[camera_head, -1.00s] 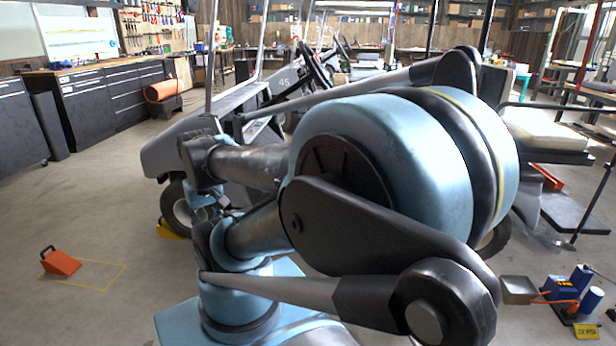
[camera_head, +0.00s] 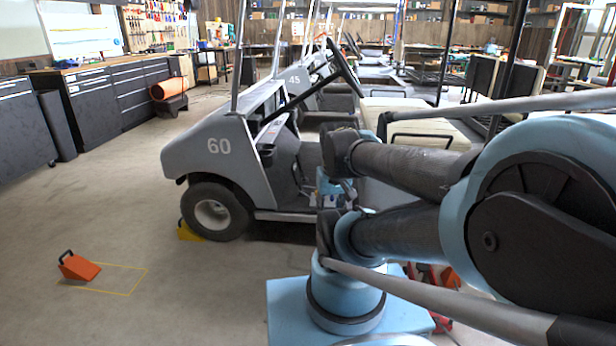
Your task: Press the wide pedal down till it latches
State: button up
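A grey golf cart numbered 60 (camera_head: 215,125) stands in front of me, its front toward the left. Its footwell (camera_head: 310,165) is partly hidden behind my arm. I cannot make out the wide pedal there or anywhere else in view. My arm fills the right and lower middle of the picture. My gripper cannot be made out; it is either hidden behind my arm links or out of frame.
A yellow chock (camera_head: 189,232) sits at the front wheel (camera_head: 212,211). Red parts show behind my arm at lower right. Grey cabinets (camera_head: 100,97) line the left; the left floor is open.

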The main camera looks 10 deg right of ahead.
aim_at(295, 171)
jog(key=z, duration=0.05)
jog(key=i, duration=1)
jog(key=u, duration=0.05)
